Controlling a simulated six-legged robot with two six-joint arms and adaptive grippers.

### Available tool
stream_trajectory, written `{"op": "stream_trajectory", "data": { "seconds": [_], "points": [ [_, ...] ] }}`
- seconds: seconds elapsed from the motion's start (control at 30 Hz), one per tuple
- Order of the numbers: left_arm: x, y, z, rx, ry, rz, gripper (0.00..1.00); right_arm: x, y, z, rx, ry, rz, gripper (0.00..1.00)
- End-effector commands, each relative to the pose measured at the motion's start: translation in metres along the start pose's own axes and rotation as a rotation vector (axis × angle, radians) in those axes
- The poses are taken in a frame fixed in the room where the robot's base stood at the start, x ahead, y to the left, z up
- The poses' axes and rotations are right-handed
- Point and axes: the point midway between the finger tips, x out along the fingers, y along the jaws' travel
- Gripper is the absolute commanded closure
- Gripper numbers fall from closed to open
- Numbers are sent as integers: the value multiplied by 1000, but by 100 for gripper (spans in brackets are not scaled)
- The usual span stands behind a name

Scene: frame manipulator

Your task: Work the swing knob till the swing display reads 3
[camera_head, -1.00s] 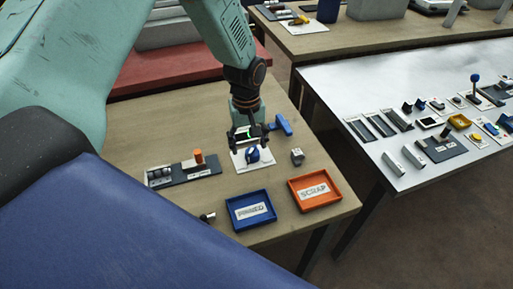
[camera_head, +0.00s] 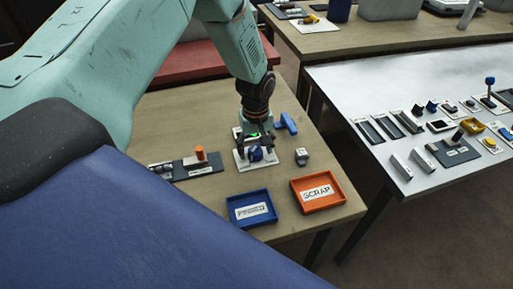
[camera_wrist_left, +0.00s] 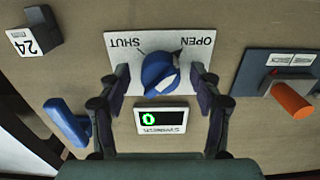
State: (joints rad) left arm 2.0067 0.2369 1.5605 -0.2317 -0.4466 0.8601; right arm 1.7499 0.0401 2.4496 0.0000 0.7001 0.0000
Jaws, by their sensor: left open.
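The blue knob (camera_wrist_left: 160,74) sits on a white plate (camera_wrist_left: 118,42) lettered SHUT and OPEN. Beside it, a small display (camera_wrist_left: 160,119) shows a green digit that looks like 0; its label is too small to read. My left gripper (camera_wrist_left: 154,80) is open, with one finger on each side of the knob; I cannot tell whether they touch it. In the head view the left gripper (camera_head: 255,149) is over the knob (camera_head: 255,154) and partly hides the plate and display. My right gripper is not in view.
A blue tray (camera_head: 232,219) and an orange SCRAP tray (camera_head: 340,204) stand at the table's front. A dark fixture with an orange peg (camera_head: 200,153), a blue handle-like piece (camera_head: 288,123) and a grey block (camera_head: 302,156) flank the plate. A metal table (camera_head: 340,85) stands to the right.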

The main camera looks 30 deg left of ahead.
Motion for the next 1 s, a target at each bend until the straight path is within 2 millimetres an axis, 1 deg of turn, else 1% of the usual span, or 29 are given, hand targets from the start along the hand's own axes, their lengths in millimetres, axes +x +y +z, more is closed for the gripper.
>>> {"op": "stream_trajectory", "data": {
  "seconds": [0.2, 0.8, 0.83, 1.0],
  "points": [
    [0, 2, -2, 0, 1, 1, 36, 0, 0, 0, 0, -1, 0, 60],
    [-1, 2, -2, 1, 1, 0, 87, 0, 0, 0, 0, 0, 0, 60],
    [-1, 2, -2, 1, 1, 1, 89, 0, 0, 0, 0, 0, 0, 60],
    [-1, 2, -2, -9, 1, 1, 90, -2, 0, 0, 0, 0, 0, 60]
  ]
}}
